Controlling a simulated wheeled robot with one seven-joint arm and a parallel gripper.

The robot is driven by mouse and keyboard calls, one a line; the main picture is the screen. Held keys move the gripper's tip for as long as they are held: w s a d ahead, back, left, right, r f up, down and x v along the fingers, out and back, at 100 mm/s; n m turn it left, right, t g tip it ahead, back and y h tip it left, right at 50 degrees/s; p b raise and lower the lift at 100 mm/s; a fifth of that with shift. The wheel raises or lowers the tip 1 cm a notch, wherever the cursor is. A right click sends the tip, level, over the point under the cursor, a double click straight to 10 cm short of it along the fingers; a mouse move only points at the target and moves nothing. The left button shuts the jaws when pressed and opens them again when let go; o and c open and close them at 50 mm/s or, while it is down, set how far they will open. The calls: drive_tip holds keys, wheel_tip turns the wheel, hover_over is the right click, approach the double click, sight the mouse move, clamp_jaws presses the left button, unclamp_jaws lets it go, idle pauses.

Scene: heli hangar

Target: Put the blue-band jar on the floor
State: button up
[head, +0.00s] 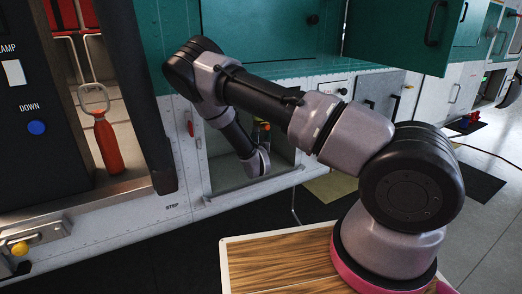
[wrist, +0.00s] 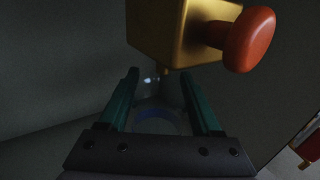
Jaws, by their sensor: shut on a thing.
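In the wrist view, the two green fingers of my gripper (wrist: 160,78) stand on either side of a dim, clear-looking jar (wrist: 157,118) with a blue band. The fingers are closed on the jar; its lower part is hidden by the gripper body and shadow. In the head view, my arm reaches into an open lower compartment (head: 285,160) in the side of the vehicle. The fingers and the jar cannot be made out there. The dark floor (head: 180,260) lies in front of and below the compartment.
A brass block (wrist: 170,35) with a red knob (wrist: 249,39) is close above the fingers in the wrist view. An open green door (head: 400,35) hangs above right. A red extinguisher-like bottle (head: 107,145) stands left. A yellowish mat (head: 332,187) lies on the floor.

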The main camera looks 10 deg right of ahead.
wheel_tip(320, 180, down, 6)
drive_tip(key=shift+s+f, duration=0.1)
drive_tip(key=shift+s, duration=0.05)
drive_tip(key=shift+f, duration=0.2)
drive_tip(key=shift+f, duration=0.15)
drive_tip(key=o, duration=1.4)
drive_tip(key=shift+a, duration=0.1)
drive_tip(key=v, duration=1.1)
drive_tip(key=shift+s, duration=0.35)
